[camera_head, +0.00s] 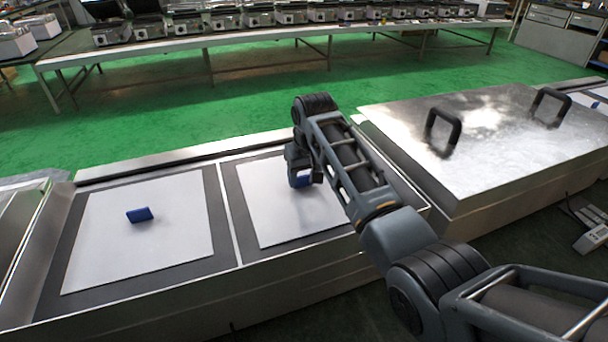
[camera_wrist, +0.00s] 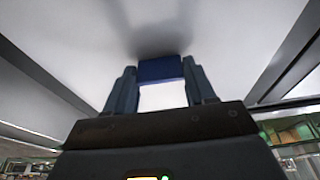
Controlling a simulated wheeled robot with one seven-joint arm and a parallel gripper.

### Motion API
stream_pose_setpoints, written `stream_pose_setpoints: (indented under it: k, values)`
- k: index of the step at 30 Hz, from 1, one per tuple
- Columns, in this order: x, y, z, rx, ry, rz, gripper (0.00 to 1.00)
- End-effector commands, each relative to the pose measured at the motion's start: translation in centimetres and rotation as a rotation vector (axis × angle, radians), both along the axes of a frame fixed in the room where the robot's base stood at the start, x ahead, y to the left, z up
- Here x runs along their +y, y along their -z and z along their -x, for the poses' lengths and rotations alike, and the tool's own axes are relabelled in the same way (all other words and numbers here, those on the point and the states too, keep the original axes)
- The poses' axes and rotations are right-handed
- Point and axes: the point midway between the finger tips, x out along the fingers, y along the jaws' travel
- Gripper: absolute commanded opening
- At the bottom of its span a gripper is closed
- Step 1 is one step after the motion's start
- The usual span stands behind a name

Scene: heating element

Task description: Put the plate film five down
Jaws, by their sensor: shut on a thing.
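A white plate film (camera_head: 276,215) lies over the dark right-hand panel of the metal bench. Its blue handle (camera_head: 299,181) is partly hidden by my arm. My gripper (camera_head: 300,174) is above this film, with its fingers at the handle. In the wrist view my gripper (camera_wrist: 162,88) is shut on the blue handle (camera_wrist: 160,69), with the white film (camera_wrist: 225,35) filling much of the view behind it. I cannot tell whether the film touches the panel everywhere. A second white film (camera_head: 140,240) with a blue handle (camera_head: 140,215) lies flat on the left panel.
A metal lid (camera_head: 490,135) with two black handles stands to the right, higher than the panels. A thin metal strip (camera_head: 229,214) divides the two panels. A long table (camera_head: 200,42) with several devices stands at the back. The green floor (camera_head: 190,110) between is clear.

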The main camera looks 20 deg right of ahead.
Motion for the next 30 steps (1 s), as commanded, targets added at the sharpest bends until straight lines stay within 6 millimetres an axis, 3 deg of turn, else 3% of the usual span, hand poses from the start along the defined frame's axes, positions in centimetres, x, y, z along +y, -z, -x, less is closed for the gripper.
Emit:
stream_pose_setpoints:
  k: [2,3,10,20,26,30]
  values:
    - [0.0,0.2,0.0,0.0,0.0,0.0,0.23]
    - [0.0,0.2,0.0,0.0,0.0,0.0,0.56]
    - [0.0,0.1,0.0,0.0,0.0,0.0,0.78]
    - [0.0,-0.3,0.0,0.0,0.0,0.0,0.8]
    - [0.0,-3.0,0.7,-0.003,0.0,0.0,0.8]
    - [0.0,-5.8,1.5,-0.005,0.0,0.0,0.8]
